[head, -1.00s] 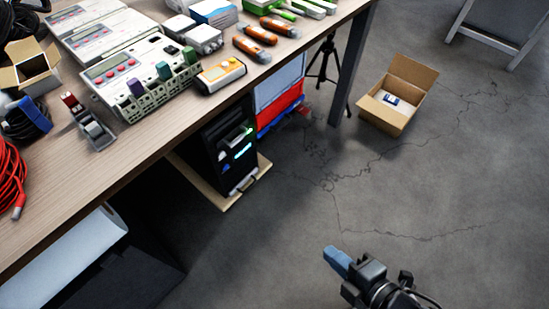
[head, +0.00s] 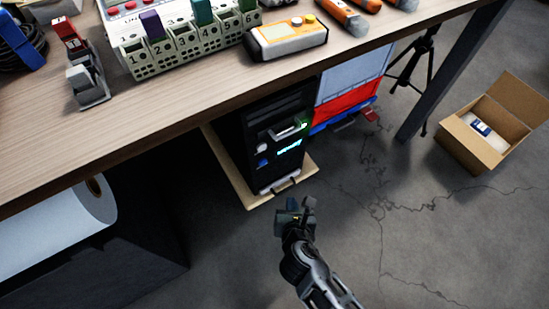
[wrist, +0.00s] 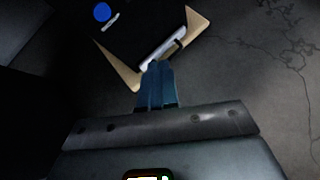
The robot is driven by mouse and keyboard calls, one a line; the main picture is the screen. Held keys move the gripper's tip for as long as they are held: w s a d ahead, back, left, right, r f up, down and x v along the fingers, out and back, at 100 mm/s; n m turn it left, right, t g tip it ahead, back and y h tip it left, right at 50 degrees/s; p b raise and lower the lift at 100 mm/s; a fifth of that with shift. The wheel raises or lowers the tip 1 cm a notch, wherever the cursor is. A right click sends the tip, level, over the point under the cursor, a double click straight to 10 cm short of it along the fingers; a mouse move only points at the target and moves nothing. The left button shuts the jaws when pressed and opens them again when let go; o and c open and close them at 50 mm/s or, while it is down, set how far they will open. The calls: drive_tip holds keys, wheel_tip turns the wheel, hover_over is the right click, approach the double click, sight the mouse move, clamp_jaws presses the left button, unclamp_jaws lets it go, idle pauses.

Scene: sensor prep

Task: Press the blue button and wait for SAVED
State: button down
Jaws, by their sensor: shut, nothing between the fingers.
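A black tower unit (head: 275,125) stands under the table on a pale wooden board (head: 228,170). Its front has a small blue button (head: 263,162) and a lit cyan display (head: 289,147), whose text is too small to read. In the wrist view the blue button (wrist: 102,12) is a round disc at the top left, beside a pale slot. My gripper (head: 292,204) is in front of and below the tower, apart from the button. In the wrist view its blue fingers (wrist: 160,65) are together and empty, pointing toward the tower's lower front, to the right of the button.
The table (head: 150,130) overhangs the tower. A white and red bin (head: 350,95) stands right of the tower, then a tripod (head: 425,75) and a table leg. A white roll (head: 50,230) is at the left.

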sight(263, 162)
drive_tip(key=w+a, duration=0.1)
drive_tip(key=w+f+n, duration=0.1)
drive_tip(key=shift+w+a, duration=0.3)
drive_tip(key=shift+a, duration=0.05)
drive_tip(key=shift+b, duration=0.3)
drive_tip(key=w+a+b, duration=0.3)
drive_tip(key=w+a, duration=0.1)
drive_tip(key=w, duration=0.3)
drive_tip(key=shift+w+a, duration=0.15)
drive_tip(key=shift+a, duration=0.25)
drive_tip(key=shift+w+a, duration=0.1)
idle(1.6)
drive_tip(key=shift+w+a, duration=0.15)
drive_tip(key=shift+w, duration=0.1)
